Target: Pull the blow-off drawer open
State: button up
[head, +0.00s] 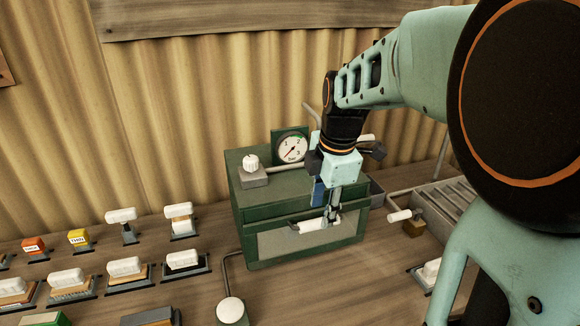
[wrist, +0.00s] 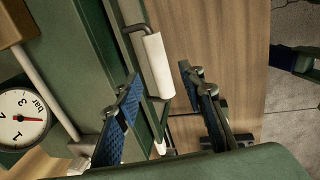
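The blow-off drawer (head: 290,246) is the pale grey-green front panel on the green box (head: 240,215) in the head view. It looks flush with the box. Its handle (head: 310,226) has a white grip on dark brackets; the white grip also shows in the wrist view (wrist: 158,66). My gripper (head: 333,212) points down at the right part of the handle. In the wrist view its two blue-padded fingers (wrist: 160,76) stand apart, one on each side of the handle, with gaps visible. Part of the handle's right end is hidden by my gripper in the head view.
A pressure gauge (head: 291,148) and a white knob (head: 251,162) are on top of the box. Several white-handled blocks and switches stand to the left on the wooden bench (head: 300,295). A white-handled lever (head: 400,215) and a slatted tray (head: 455,197) are to the right.

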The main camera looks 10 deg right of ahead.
aim_at(320, 220)
jog(key=shift+w+f, duration=0.2)
jog(key=shift+f, duration=0.8)
jog(key=shift+w+f, duration=0.2)
jog(key=shift+f, duration=0.75)
jog(key=shift+c, duration=0.6)
grip_shut()
